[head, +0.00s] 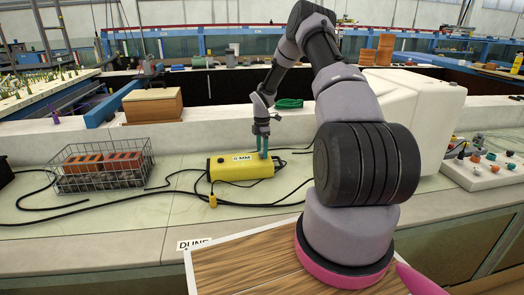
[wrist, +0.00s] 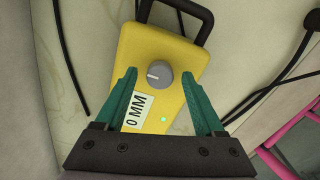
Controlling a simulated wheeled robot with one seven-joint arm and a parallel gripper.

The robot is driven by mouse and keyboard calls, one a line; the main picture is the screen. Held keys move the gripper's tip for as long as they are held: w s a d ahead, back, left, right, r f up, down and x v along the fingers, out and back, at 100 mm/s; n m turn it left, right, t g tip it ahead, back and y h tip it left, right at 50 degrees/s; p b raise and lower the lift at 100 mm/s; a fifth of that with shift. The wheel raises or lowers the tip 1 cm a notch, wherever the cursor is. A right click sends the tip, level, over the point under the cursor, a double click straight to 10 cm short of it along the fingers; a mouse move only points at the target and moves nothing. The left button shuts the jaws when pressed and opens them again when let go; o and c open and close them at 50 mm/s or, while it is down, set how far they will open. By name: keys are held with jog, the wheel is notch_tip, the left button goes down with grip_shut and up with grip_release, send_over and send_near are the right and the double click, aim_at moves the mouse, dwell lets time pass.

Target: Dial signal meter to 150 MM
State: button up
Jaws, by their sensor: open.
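The signal meter (head: 228,171) is a yellow box lying on the pale counter in the head view, with a black handle at its left end. In the wrist view the meter (wrist: 172,50) shows a grey round knob (wrist: 159,74) with a pale pointer mark, a white label (wrist: 138,112) reading "0 MM" and a small cyan light. My gripper (head: 263,152) is over the right part of the meter. In the wrist view its green fingers (wrist: 164,78) are open, one on each side of the knob with space between, not closed on it.
A wire basket (head: 100,170) with orange-brown blocks stands left of the meter. Black cables lie around the meter. A white container (head: 415,110) and a panel of coloured knobs (head: 490,172) are at the right. A wooden box (head: 152,105) stands behind.

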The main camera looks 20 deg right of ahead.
grip_shut()
jog(key=shift+m, duration=0.3)
